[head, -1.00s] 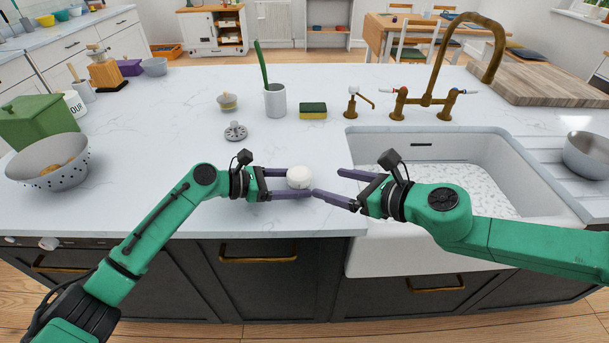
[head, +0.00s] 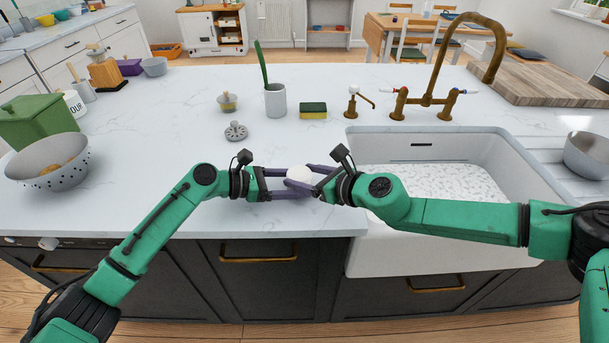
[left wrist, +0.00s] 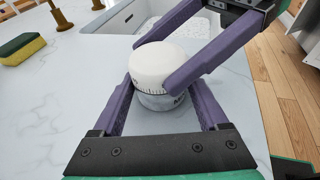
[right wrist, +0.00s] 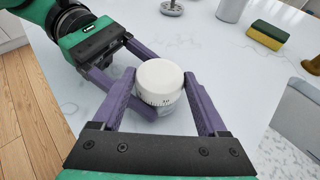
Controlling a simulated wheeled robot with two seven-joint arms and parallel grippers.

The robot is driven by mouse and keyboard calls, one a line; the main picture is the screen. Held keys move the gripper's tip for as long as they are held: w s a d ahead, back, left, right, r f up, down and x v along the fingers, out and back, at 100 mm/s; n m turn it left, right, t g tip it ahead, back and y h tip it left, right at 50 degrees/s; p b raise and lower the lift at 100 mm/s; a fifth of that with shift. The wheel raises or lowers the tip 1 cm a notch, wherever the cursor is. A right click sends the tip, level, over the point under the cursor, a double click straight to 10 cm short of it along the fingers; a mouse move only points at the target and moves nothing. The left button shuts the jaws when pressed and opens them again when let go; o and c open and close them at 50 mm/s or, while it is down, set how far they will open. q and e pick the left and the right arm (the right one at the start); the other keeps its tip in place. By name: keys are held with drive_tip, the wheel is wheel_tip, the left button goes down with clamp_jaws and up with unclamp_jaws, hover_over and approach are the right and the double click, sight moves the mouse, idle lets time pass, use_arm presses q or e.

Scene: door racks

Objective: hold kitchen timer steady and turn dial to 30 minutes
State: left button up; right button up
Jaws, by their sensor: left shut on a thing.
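The kitchen timer (head: 299,173) is a small white round timer, upright on the worktop near its front edge. In the left wrist view, its white dial top (left wrist: 160,64) sits above a silver-grey base with a scale line between them. My left gripper (head: 294,183) is shut on the base from the left. My right gripper (head: 291,177) has come in from the right, its open fingers on either side of the dial top (right wrist: 160,78), very close to it. Whether they touch the dial is unclear. The dial's setting is too small to read.
The white sink (head: 430,235) lies to the right, with a brass tap (head: 430,98) behind it. A grey metal disc-shaped item (head: 236,131), a sponge (head: 313,110) and a white cup (head: 275,100) stand farther back.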

drive_tip(key=shift+a+r, duration=0.1)
drive_tip(key=shift+a, duration=0.05)
drive_tip(key=shift+s+a+m+t+h, duration=0.1)
drive_tip(key=shift+m+t+h, duration=0.4)
drive_tip(key=shift+m, duration=0.2)
drive_tip(key=m+t+h, duration=0.2)
drive_tip(key=m+h, duration=0.1)
drive_tip(key=shift+s+a+h, duration=0.2)
drive_tip(key=shift+h, duration=0.1)
drive_tip(key=m+h, duration=0.1)
drive_tip(key=h, duration=0.1)
drive_tip(key=m+h, duration=0.1)
drive_tip(key=m, duration=0.1)
drive_tip(key=shift+a+m+t+h, duration=0.2)
drive_tip(key=shift+m+t+h, duration=0.1)
drive_tip(key=shift+t+h, duration=0.1)
drive_tip(key=shift+w+m+h, duration=0.1)
drive_tip(key=shift+m+h, duration=1.2)
drive_tip(key=shift+h, duration=0.5)
